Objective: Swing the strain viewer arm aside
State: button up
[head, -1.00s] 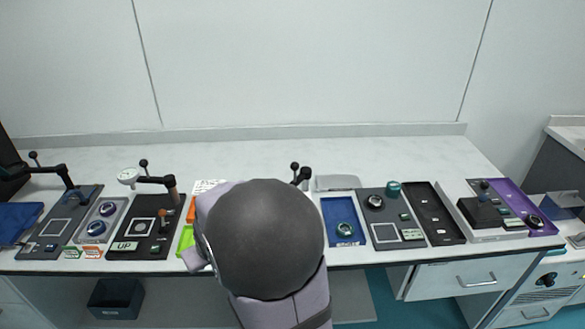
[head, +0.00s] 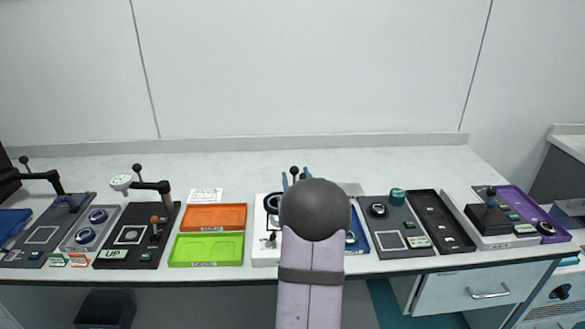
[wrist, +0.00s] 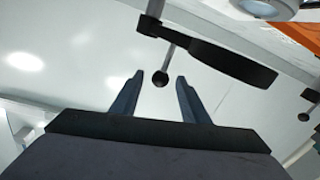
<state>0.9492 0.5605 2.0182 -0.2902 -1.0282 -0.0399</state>
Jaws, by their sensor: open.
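A black swing arm with a paddle-like end (wrist: 225,62) shows in the wrist view, with a thin rod carrying a black ball knob (wrist: 160,78). I take this to be the strain viewer arm. In the head view the knob (head: 294,170) stands above a white base (head: 265,248), mostly hidden behind my own arm. A dark ring (head: 272,203) shows at that base's left side. In the wrist view gaps show between the knob and the fingers (wrist: 160,77).
Orange (head: 213,217) and green (head: 206,249) trays lie to the left. A blue tray (head: 361,240) is just right. The bench behind is clear.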

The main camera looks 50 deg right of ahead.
jog(key=p+x, duration=0.2)
jog(key=x, duration=0.5)
jog(key=shift+w, duration=0.15)
dwell(0.3)
grip_shut()
